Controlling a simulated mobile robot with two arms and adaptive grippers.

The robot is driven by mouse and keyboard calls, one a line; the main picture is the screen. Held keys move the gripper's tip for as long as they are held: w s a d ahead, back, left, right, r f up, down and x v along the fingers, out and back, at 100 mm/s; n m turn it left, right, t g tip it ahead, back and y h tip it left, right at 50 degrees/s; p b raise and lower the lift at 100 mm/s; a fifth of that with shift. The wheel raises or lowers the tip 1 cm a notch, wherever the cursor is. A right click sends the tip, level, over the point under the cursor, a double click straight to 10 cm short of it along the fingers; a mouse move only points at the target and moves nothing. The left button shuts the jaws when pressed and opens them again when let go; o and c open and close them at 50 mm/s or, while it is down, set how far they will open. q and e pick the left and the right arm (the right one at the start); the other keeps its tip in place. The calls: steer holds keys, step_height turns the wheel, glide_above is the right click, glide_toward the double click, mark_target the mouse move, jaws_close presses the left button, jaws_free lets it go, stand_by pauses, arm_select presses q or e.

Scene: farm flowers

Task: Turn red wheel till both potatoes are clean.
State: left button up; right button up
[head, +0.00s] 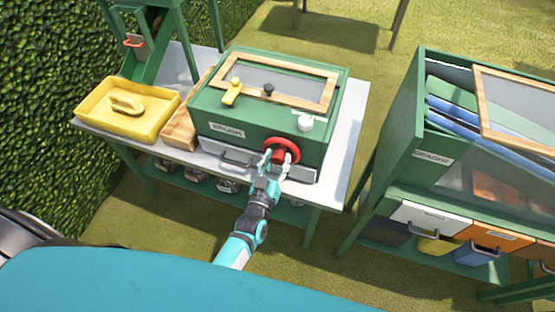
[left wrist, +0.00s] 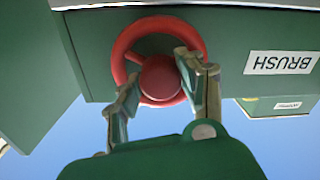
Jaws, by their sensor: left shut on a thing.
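The red wheel (head: 281,152) is on the front of the green brush box (head: 262,130), near its right end. In the left wrist view the wheel (left wrist: 128,42) shows as a ring around a round red hub (left wrist: 161,78). My left gripper (head: 275,156) is at the wheel. In the left wrist view my left gripper (left wrist: 158,88) has one finger on each side of the hub and is shut on the wheel. The box has a wood-framed window (head: 290,83) on top, which looks grey. I cannot make out any potatoes. My right gripper is not in view.
A yellow tray (head: 92,112) holding a yellow object stands at the table's left. A wooden tray (head: 180,132) sits beside the box. The grey table (head: 350,110) has bare room to the right. A green grader cabinet (head: 405,125) with coloured drawers stands further right, across a grass gap.

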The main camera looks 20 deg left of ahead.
arm_select(q)
steer(key=o, duration=1.2)
steer(key=s, duration=1.2)
